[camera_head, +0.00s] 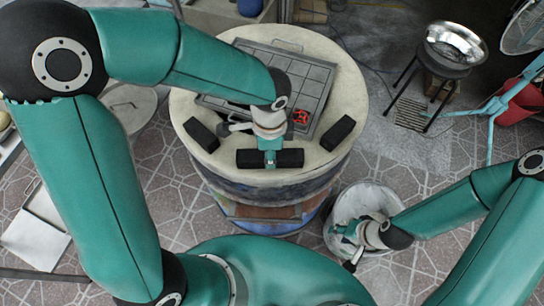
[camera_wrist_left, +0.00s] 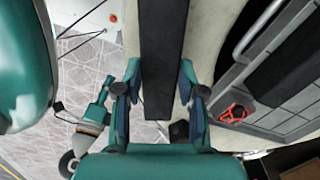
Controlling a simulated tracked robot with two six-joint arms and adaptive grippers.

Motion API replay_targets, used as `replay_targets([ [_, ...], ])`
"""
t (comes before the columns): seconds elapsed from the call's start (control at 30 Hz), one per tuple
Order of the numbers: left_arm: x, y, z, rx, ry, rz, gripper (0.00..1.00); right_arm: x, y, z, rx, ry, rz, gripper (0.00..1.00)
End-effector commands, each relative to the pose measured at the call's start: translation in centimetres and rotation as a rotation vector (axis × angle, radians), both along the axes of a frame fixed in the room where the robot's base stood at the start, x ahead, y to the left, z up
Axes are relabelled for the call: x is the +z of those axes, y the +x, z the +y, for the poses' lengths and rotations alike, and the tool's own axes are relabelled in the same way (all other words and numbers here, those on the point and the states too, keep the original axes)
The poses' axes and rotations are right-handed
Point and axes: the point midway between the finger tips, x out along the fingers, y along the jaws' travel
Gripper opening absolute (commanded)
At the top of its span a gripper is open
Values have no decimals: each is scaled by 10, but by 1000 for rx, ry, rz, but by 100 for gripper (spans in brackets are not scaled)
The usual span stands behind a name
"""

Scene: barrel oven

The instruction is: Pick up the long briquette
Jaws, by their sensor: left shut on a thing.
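A long black briquette (camera_head: 292,158) lies across the near part of the pale round barrel top. My left gripper (camera_head: 270,158) comes down over its middle and is shut on it. In the left wrist view the briquette (camera_wrist_left: 163,55) runs up from between the two fingers (camera_wrist_left: 157,92). I cannot tell whether it touches the top. My right gripper (camera_head: 348,243) is over a white bucket at the lower right. Its fingers are small and I cannot tell whether they are open or shut.
Shorter black briquettes lie to the left (camera_head: 201,136) and right (camera_head: 338,133) on the barrel top (camera_head: 350,85). Behind is a grey grated lid (camera_head: 305,75) with a red item (camera_head: 301,117). The white bucket (camera_head: 375,195) stands on the tiled floor. A metal bowl stand (camera_head: 452,50) is at the upper right.

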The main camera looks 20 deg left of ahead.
Motion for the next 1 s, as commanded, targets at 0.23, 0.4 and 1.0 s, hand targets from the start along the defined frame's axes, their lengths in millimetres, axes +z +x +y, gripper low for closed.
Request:
replay_targets([
  [0.23,16,0,0,0,-1,-3,17,13,0,0,0,0,0,40],
  [0.4,34,0,0,0,-1,-1,17,28,0,0,0,0,0,40],
  [1.0,70,0,0,0,-1,-1,17,57,0,0,0,0,0,40],
])
